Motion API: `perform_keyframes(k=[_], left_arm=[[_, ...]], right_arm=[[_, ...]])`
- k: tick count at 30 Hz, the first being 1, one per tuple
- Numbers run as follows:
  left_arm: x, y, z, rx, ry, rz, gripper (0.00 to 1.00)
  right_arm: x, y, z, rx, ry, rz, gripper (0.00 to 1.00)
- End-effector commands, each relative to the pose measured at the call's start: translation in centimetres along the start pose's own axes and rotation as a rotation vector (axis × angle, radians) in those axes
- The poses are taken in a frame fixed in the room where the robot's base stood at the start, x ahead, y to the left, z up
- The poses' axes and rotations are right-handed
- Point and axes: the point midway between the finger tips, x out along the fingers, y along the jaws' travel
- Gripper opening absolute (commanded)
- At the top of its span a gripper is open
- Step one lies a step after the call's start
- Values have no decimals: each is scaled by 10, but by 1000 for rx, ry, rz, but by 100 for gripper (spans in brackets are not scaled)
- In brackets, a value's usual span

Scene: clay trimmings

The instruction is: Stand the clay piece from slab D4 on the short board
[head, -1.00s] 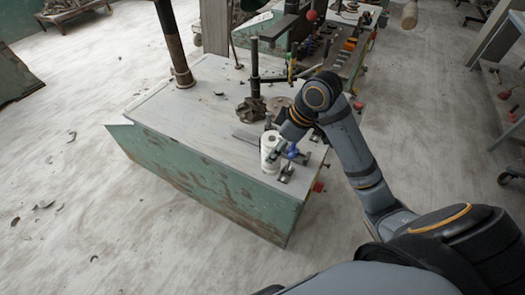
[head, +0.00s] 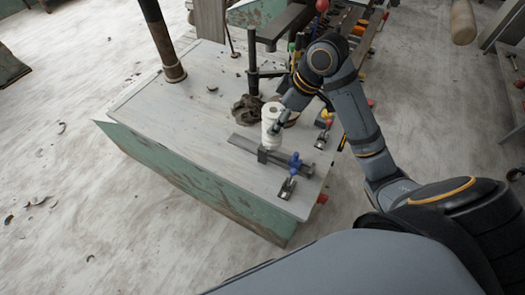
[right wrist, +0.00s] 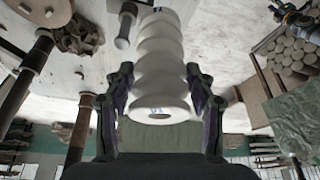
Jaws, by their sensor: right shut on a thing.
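A white, ribbed, round clay piece (head: 271,112) shows in the head view above the grey tabletop (head: 190,115), just behind a clamp. In the right wrist view the piece (right wrist: 160,60) fills the middle, with a small dark mark near its holed end that I cannot read. My right gripper (head: 277,124) is shut around its side, one finger on each side in the right wrist view (right wrist: 160,75). I cannot tell whether its base touches anything. I cannot pick out slab D4 or the short board. My left gripper is out of view.
A bar clamp with a blue handle (head: 295,162) lies near the table's front right edge, with a small metal clamp (head: 287,188) in front of it. A dark post (head: 253,75) and a brown pole (head: 162,40) stand up from the table. The tabletop's left half is mostly clear.

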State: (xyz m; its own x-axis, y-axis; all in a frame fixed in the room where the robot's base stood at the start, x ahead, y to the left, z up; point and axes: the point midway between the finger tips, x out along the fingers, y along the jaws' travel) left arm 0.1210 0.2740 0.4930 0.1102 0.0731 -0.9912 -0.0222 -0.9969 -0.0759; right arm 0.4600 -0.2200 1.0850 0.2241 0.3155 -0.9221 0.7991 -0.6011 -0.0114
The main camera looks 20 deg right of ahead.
Motion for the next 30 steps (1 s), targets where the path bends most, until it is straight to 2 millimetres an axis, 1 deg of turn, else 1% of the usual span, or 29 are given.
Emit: perform_keyframes(k=[2, 5, 6, 9, 12, 15, 18, 21, 26, 30], left_arm=[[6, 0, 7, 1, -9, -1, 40], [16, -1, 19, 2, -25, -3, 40], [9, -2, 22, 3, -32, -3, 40], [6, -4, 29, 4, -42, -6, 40], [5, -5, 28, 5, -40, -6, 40], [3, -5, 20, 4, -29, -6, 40], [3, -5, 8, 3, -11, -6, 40], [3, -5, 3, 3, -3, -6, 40], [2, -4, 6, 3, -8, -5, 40], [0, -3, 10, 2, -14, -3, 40]], right_arm=[[9, 0, 4, 0, 1, -1, 0], [33, -1, 14, 2, -1, -5, 0], [40, -2, 17, 4, -2, -8, 0], [67, -2, 29, 5, -2, -8, 0], [93, -2, 39, 4, -1, -6, 0], [113, -1, 47, 2, 1, -5, 0], [125, -1, 52, 0, 2, -2, 0], [129, 0, 54, -1, 2, 1, 0], [134, 0, 56, -1, 1, 0, 0], [153, -1, 64, 2, 1, -2, 0]])
